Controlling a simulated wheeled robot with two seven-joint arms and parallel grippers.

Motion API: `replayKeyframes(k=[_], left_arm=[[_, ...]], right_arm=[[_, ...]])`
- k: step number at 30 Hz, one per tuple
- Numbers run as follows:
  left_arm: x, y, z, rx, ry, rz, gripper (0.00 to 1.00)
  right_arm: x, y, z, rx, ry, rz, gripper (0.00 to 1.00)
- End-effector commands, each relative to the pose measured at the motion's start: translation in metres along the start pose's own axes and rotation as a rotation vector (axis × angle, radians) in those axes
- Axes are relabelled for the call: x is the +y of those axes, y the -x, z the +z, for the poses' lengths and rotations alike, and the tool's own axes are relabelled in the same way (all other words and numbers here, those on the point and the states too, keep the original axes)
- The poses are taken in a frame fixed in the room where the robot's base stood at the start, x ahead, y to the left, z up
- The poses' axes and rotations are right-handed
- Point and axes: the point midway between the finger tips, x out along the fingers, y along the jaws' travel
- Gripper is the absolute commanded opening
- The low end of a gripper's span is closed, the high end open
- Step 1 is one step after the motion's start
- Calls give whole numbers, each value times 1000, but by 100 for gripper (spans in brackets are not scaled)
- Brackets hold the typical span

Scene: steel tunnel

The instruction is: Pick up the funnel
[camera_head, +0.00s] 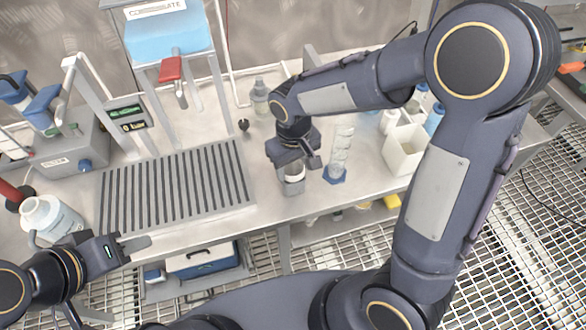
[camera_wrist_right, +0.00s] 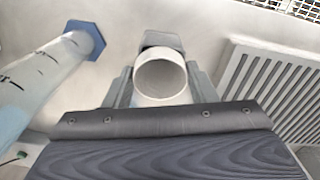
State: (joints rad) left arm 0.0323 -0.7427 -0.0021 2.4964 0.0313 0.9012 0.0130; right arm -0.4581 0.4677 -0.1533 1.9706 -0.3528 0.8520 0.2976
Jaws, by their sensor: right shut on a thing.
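My right gripper (camera_head: 290,166) points down over the front of the steel bench and is shut on a pale, round-mouthed piece that looks like the funnel (camera_head: 291,184). In the right wrist view, the funnel's white round rim (camera_wrist_right: 161,76) shows between the two fingers, its mouth towards the camera. Its lower part is hidden, and I cannot tell whether it touches the bench. My left gripper (camera_head: 138,243) is at the front left bench edge, away from the funnel. Its fingers are seen too edge-on to judge their gap.
A clear graduated cylinder with a blue foot (camera_head: 337,174) stands just right of my right gripper. A slotted grey rack (camera_head: 176,185) lies to its left. A white open box (camera_head: 405,149) and bottles stand further right. A white jug (camera_head: 50,217) is near my left gripper.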

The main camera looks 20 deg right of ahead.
Motion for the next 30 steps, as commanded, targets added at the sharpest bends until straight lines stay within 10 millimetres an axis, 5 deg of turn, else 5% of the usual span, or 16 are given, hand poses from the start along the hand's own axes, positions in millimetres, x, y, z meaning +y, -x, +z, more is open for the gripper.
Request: replayKeyframes(k=[7,13,23,30], left_arm=[[0,0,0,0,0,0,36],[1,2,-1,0,0,0,36],[0,-1,0,0,0,0,36],[-3,-6,3,0,0,0,36]], right_arm=[[0,8,-1,3,-1,0,26],[0,33,-1,6,0,-1,26],[-24,94,45,9,3,-2,26],[-50,116,96,5,4,-2,26]])
